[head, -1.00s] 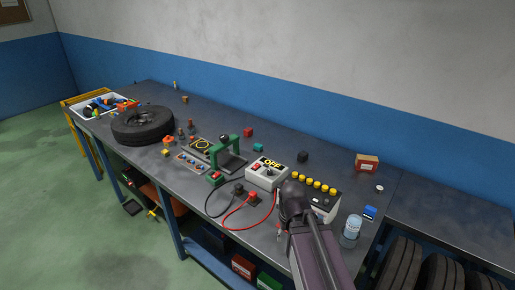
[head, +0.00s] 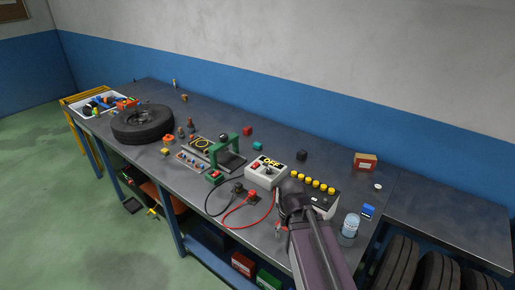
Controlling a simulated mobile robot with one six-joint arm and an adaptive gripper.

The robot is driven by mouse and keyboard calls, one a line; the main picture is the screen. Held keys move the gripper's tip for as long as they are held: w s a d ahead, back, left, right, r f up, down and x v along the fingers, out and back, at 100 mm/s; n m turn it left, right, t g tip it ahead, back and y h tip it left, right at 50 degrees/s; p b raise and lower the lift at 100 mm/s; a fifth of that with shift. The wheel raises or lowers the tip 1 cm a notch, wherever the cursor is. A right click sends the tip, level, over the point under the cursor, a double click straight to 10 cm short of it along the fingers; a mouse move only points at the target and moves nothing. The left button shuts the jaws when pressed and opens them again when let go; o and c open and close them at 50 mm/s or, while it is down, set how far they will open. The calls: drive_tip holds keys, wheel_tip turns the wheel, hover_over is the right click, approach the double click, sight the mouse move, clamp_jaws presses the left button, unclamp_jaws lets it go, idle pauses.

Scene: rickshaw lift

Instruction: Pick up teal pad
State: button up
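A small teal block (head: 258,147), the only teal piece I can make out, lies on the grey workbench (head: 345,170) behind the white box marked OFF. It is too small to tell its exact shape. My arm reaches in from the lower right, over the front of the bench near the battery. My gripper (head: 279,226) is mostly hidden by the arm, with only a small part showing near the red cable. It is well apart from the teal block, and its fingers cannot be made out.
The OFF box (head: 265,172), a green press (head: 228,152) and a battery with yellow caps (head: 324,200) crowd the middle. A tyre (head: 143,123) and a white tray (head: 98,109) are left. A water bottle (head: 350,226) stands right. The bench's back strip is mostly clear.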

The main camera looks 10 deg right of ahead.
idle(0.3)
drive_tip(key=shift+f+b, duration=0.9)
drive_tip(key=shift+c, duration=0.9)
